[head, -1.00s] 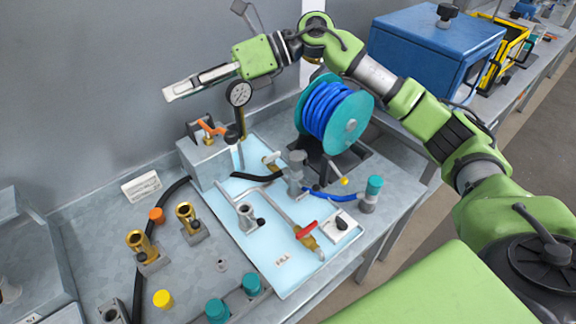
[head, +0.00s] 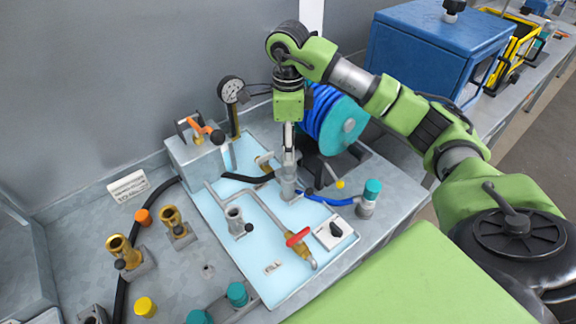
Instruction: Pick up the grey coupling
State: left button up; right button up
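A grey upright fitting (head: 288,183) stands near the back right of the pale blue tray (head: 262,247), where a black hose and a blue hose meet. A second grey coupling (head: 235,221), a short open tube with a black knob, stands on the tray to its left. I cannot tell which one the task names. My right gripper (head: 288,160) points straight down just above the first fitting and partly covers its top. Its fingers are seen edge-on, so their opening and any contact are unclear. My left gripper is not in view.
Brass couplings (head: 119,252) stand at the left. A blue hose reel (head: 330,120) stands close behind my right gripper. A pressure gauge (head: 231,90) and a grey box (head: 196,158) are at the back. A red-handled valve (head: 298,240) lies at the tray's front right.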

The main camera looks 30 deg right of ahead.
aim_at(289, 167)
notch_tip(289, 167, down, 4)
jog(key=shift+w+d+r+p, duration=0.15)
jog(key=shift+p, duration=0.25)
jog(key=shift+f+p, duration=0.35)
jog(key=f+p, duration=0.1)
jog(key=f, duration=0.1)
jog(key=f+p, duration=0.1)
jog(key=f, duration=0.1)
jog(key=shift+w+d+f, duration=0.15)
jog(key=shift+w+d, duration=0.05)
jog(key=shift+f, duration=0.25)
grip_shut()
